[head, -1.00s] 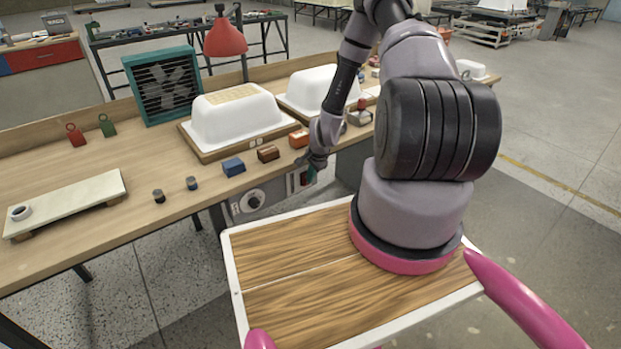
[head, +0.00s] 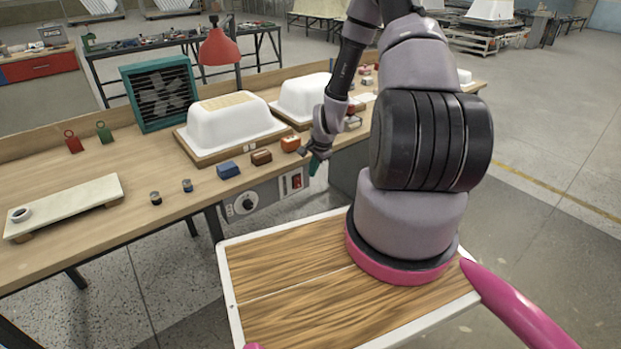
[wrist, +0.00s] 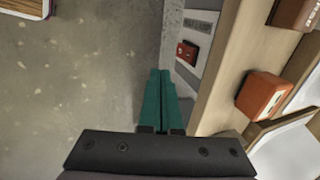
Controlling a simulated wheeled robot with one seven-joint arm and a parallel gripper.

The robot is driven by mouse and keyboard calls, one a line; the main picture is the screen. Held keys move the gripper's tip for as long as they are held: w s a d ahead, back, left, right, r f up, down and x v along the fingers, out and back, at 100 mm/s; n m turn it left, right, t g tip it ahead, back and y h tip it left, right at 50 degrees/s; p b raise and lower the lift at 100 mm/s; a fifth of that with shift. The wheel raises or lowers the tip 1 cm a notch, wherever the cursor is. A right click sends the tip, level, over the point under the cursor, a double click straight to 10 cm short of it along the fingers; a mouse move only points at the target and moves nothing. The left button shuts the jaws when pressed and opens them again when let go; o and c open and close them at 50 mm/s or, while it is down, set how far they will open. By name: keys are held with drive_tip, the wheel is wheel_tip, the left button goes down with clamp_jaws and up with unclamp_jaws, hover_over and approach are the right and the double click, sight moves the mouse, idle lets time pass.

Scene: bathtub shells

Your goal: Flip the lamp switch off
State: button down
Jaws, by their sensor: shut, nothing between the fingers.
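The switch (head: 296,181) is a small red rocker in a grey panel on the workbench's front edge. It also shows in the wrist view (wrist: 186,52), to the right of and beyond my fingertips, under a label too small to read. Which way the rocker is pressed, I cannot tell. The red-shaded lamp (head: 219,47) stands at the back of the bench; I cannot tell whether it is lit. My gripper (head: 313,166) has green fingers, shut and empty. It is in front of the bench edge, right of the switch and apart from it. The fingers (wrist: 161,76) point along the panel.
Blue (head: 228,170), brown (head: 261,157) and orange (head: 291,144) boxes line the bench edge above. White tub shells (head: 230,118) stand behind them. Open floor lies in front of the panel.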

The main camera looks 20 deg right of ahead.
drive_tip(key=shift+v, duration=1.15)
